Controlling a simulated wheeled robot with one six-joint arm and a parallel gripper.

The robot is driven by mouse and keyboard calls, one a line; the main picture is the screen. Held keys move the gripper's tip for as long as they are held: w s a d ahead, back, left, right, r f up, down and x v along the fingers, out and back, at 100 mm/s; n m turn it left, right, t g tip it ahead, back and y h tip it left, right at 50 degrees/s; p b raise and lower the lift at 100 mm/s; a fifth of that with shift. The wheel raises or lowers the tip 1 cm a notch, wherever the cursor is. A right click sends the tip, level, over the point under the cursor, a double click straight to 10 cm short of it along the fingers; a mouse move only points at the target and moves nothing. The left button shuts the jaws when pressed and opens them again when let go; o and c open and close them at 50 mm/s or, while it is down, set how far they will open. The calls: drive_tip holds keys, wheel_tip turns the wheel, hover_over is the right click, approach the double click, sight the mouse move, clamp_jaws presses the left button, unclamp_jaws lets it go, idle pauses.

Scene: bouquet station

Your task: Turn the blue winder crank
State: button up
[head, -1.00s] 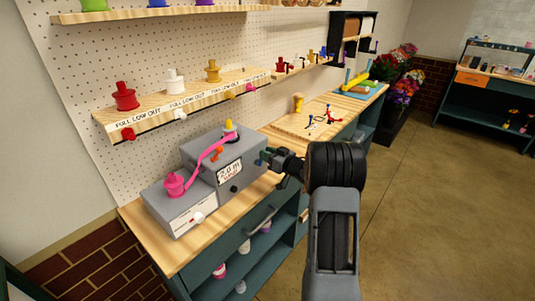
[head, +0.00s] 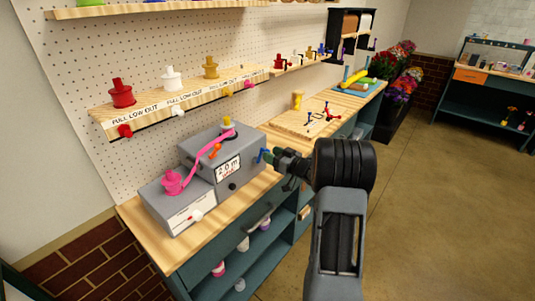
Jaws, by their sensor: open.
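The grey winder box (head: 222,160) stands on the wooden bench, with a display reading "2.0 m" on its front. The blue crank (head: 264,155) shows at the box's right side, just left of my gripper. My gripper (head: 274,158) is open and its fingertips are at or very near the crank. I cannot tell whether they touch it. The far side of the crank and part of the fingers are hidden. A pink ribbon (head: 205,155) runs from a pink spool (head: 173,182) up to the top of the box.
A wall shelf (head: 185,98) above holds red, white and yellow spools. A wooden board (head: 305,120) with small red and blue parts lies farther along the bench. Flowers (head: 398,75) stand beyond the bench end. The floor at right is clear.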

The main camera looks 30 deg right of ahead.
drive_tip(key=b+v, duration=0.1)
drive_tip(key=v, duration=0.9)
drive_tip(key=shift+s, duration=0.2)
drive_tip(key=shift+d, duration=0.1)
drive_tip(key=s+d+f+m+g+h, duration=0.55)
drive_tip(key=d+f+g+h, duration=0.25)
drive_tip(key=h, duration=0.5)
drive_tip(key=s+a+r+g+y, duration=0.1)
drive_tip(key=s+a+r, duration=0.2)
drive_tip(key=a, duration=0.7)
drive_tip(key=s+a+r+n+g+y, duration=0.1)
drive_tip(key=s+a+r+g+y, duration=0.1)
drive_tip(key=s+a, duration=0.4)
drive_tip(key=s+a+r+n+g+y, duration=0.1)
drive_tip(key=s+a+r+y, duration=0.1)
drive_tip(key=a, duration=1.1)
drive_tip(key=s+r, duration=0.1)
drive_tip(key=s, duration=0.1)
drive_tip(key=shift+s+a+r+g, duration=0.3)
drive_tip(key=shift+a+r, duration=0.05)
